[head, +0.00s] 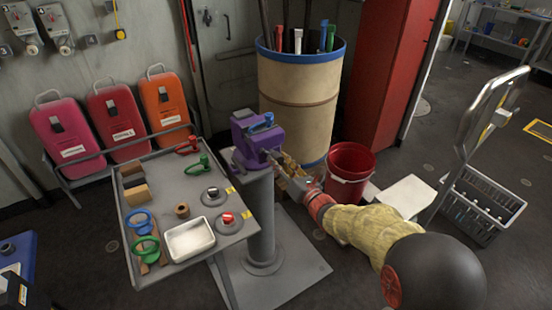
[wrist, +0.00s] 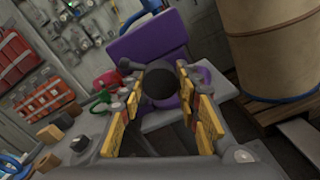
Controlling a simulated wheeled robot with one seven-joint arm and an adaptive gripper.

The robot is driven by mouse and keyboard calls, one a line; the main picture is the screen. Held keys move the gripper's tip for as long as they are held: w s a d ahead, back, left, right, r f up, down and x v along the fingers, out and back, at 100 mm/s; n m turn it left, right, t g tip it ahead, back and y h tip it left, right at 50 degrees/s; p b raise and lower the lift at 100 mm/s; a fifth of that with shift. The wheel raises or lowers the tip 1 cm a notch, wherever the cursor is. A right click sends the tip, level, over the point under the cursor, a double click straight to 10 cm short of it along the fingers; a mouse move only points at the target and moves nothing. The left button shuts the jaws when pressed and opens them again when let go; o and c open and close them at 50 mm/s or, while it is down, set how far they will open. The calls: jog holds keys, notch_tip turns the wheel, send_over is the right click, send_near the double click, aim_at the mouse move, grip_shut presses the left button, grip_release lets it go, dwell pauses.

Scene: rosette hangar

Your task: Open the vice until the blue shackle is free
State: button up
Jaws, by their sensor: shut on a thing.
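The purple vice (head: 254,140) stands on a grey pedestal. The blue shackle (head: 263,123) sits at the top of the vice, in its jaws; how tightly it is pinched cannot be told. My gripper (head: 279,165) is at the near right end of the vice, at its handle. In the wrist view, my gripper's yellow-padded fingers (wrist: 160,88) lie on both sides of the dark vice handle (wrist: 160,86) and are shut on it. The purple vice body (wrist: 150,45) fills the space behind, and a bit of the blue shackle (wrist: 152,4) shows at the top edge.
A grey table (head: 168,183) with green, red and blue shackles, a white tray (head: 190,240) and blocks stands left of the pedestal (head: 261,220). A red bucket (head: 348,175) and a large tan drum (head: 298,100) stand close behind my gripper. A trolley (head: 478,210) is at right.

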grip_shut()
jog(key=n, duration=0.3)
jog(key=o, duration=1.1)
grip_release()
jog(key=shift+c, duration=0.2)
jog(key=v, duration=0.7)
